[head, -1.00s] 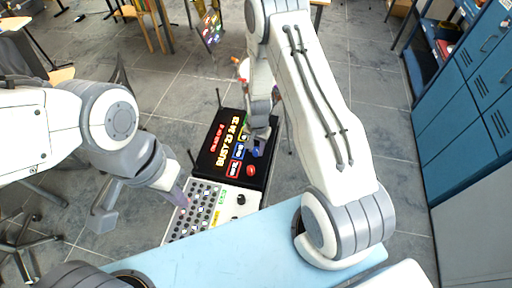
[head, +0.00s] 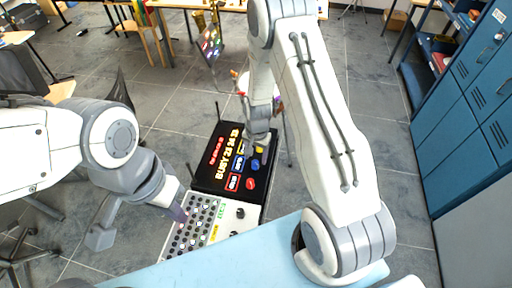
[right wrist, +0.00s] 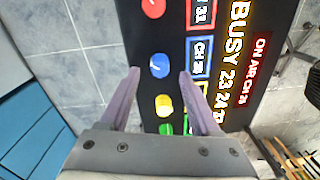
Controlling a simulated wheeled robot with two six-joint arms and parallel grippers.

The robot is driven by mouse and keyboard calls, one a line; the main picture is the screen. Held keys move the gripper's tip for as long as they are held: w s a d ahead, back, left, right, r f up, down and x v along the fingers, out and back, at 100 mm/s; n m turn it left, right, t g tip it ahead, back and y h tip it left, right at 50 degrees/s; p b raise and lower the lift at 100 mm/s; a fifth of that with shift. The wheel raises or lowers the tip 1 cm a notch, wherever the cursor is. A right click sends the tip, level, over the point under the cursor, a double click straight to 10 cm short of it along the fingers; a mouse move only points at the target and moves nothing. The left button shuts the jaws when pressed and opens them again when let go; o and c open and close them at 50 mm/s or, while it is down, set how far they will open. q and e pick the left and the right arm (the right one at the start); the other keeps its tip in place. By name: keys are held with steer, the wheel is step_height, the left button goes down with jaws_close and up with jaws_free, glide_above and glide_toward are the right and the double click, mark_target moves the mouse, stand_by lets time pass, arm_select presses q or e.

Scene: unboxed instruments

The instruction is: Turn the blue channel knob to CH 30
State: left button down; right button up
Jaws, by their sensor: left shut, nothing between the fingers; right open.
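The blue channel knob (right wrist: 159,66) has a white pointer mark and sits on a black panel (right wrist: 140,35). It also shows in the head view (head: 256,163). A blue-framed readout beside it (right wrist: 200,64) begins "CH 3"; I cannot read the last digit surely. My right gripper (right wrist: 159,76) is open, its fingers on either side of the blue knob in the picture; whether they touch it or how high they are I cannot tell. In the head view it (head: 260,145) is over the panel. My left gripper (head: 181,213) is shut and empty by the button grid.
A red knob (right wrist: 153,7), a yellow knob (right wrist: 164,105) and a green knob (right wrist: 166,128) line up with the blue one. The white keypad box (head: 236,220) adjoins the panel, by a light blue surface (head: 220,262). Blue cabinets (head: 450,140) stand right.

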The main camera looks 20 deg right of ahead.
mark_target(256, 163)
arm_select(q)
steer(key=shift+f+b, duration=0.6)
steer(key=shift+f, duration=0.2)
arm_select(e)
step_height(256, 163, up, 7)
steer(key=shift+s+r, duration=0.1)
